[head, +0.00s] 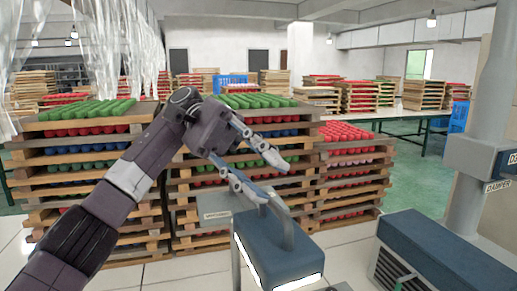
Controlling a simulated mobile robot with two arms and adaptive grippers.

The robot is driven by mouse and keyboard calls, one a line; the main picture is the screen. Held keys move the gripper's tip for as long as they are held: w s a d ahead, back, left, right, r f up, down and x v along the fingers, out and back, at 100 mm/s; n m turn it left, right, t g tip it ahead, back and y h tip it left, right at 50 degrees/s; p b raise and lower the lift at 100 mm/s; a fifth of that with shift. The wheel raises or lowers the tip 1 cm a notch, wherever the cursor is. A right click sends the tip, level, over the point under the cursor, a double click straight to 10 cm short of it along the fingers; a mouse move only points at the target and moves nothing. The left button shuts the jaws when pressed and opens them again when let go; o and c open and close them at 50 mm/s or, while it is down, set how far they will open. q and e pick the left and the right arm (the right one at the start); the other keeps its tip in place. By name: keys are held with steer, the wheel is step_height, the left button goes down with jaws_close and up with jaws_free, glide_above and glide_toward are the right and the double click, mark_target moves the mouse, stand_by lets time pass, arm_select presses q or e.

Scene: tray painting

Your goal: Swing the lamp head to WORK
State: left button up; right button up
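The lamp head (280,255) is a blue-grey box with glowing white strips along its lower edges, at the bottom centre of the head view. A grey bar handle (287,228) rises from its top. My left gripper (276,184) reaches in from the left, just above the handle. Its two fingers are spread apart with nothing seen between them. The lower fingertip overlaps the top of the handle in the picture; I cannot tell whether they touch. My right gripper is not in view.
Stacked wooden trays (160,215) of red, green and blue pieces stand behind the lamp. A blue-grey vented unit (440,250) is at the lower right, beside a pale pipe (490,120) with a DAMPER label (498,186). Clear plastic strips hang at the upper left.

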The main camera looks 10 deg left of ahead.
arm_select(q)
steer(key=shift+r, duration=2.05)
